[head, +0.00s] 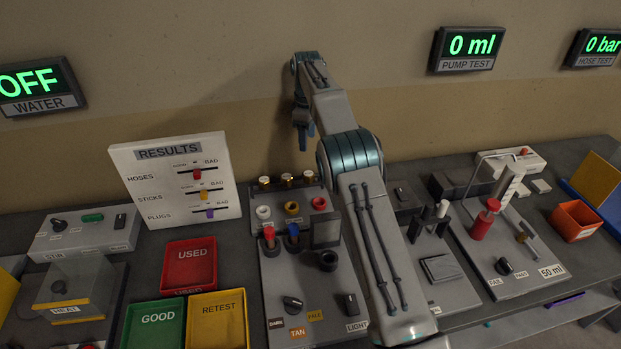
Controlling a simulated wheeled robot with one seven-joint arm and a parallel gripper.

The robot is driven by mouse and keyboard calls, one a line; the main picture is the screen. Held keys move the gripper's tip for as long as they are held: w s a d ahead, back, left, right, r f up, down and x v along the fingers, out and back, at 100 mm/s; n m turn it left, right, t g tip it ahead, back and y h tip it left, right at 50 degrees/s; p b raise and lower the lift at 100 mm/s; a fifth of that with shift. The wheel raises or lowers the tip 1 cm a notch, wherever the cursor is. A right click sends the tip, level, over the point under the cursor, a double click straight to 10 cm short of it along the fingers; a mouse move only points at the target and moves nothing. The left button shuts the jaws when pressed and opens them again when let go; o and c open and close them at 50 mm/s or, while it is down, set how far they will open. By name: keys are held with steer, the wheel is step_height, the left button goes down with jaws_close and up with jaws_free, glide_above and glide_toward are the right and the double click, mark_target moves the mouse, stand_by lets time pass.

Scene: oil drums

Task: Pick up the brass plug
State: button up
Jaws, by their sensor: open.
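Several small upright pieces with brass-coloured parts stand in a row at the back of the grey centre station; the middle one (287,179) is one of them. They are too small to tell which is the brass plug. My gripper (303,140) hangs fingers down near the wall, above the back of the centre station and apart from the row. It is open, with nothing seen between its fingers.
White, brass-coloured and red rings lie in front of the row on the centre station (272,290). Red USED (190,266), green GOOD (152,325) and yellow RETEST (216,320) trays stand left of it. The RESULTS board (175,180) stands behind them.

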glide_above(309, 173)
steer(key=f, duration=0.8)
steer(key=shift+w+a+p, duration=0.15)
steer(key=shift+w+p, duration=0.05)
steer(key=shift+p, duration=0.1)
steer(key=shift+s+f+p, duration=0.15)
steer(key=shift+f+p, duration=0.4)
steer(key=shift+f, duration=0.8)
steer(key=shift+s+f+p, duration=0.1)
steer(key=shift+f+p, duration=0.4)
steer(key=shift+f, duration=0.85)
steer(key=c, duration=1.1)
